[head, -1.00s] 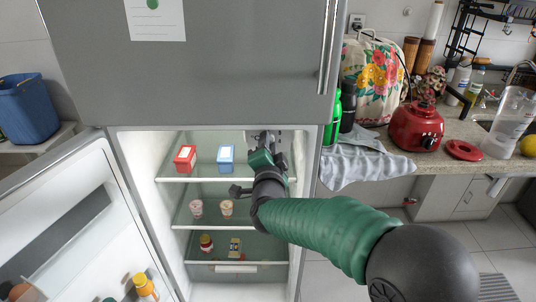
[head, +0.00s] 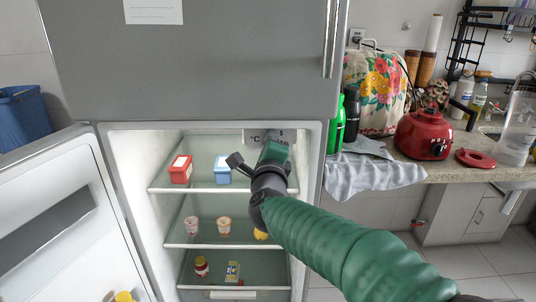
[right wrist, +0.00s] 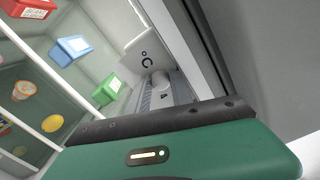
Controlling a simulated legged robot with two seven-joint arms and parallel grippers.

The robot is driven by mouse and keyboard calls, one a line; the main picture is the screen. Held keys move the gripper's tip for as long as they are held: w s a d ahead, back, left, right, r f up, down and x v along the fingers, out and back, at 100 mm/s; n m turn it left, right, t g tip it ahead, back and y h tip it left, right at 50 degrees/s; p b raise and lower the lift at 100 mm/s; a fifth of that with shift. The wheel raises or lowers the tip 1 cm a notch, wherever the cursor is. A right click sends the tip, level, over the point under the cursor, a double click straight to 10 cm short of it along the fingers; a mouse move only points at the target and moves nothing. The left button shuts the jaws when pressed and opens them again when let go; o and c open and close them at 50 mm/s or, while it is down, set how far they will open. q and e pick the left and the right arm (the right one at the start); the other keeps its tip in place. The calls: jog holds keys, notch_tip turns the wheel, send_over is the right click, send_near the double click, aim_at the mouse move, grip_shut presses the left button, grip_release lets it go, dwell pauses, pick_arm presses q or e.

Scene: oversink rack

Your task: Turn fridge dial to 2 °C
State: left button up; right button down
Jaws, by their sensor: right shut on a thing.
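The fridge dial's white panel (head: 256,137), marked °C, is at the top right inside the open fridge. It also shows in the right wrist view (right wrist: 138,58), with the pale dial knob (right wrist: 160,82) beside the mark. My right gripper (head: 274,148) is up against the panel and shut on the dial. Its fingers and much of the dial are hidden by the green gripper body, so the dial's setting cannot be read. My left gripper is not in view.
The fridge door (head: 60,215) stands open at left. A red box (head: 181,170) and a blue box (head: 223,170) sit on the top shelf; a green box (right wrist: 107,90) shows in the wrist view. Cups and jars stand below. The counter at right holds a red appliance (head: 424,134).

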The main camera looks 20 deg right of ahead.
jog(key=shift+f+m+b, duration=0.45)
jog(key=shift+m+b, duration=0.25)
jog(key=shift+m, duration=0.2)
jog(key=c, duration=1.1)
grip_release()
jog(key=shift+r, duration=0.1)
jog(key=shift+c, duration=0.2)
jog(key=shift+d+r, duration=0.1)
jog(key=shift+r, duration=0.15)
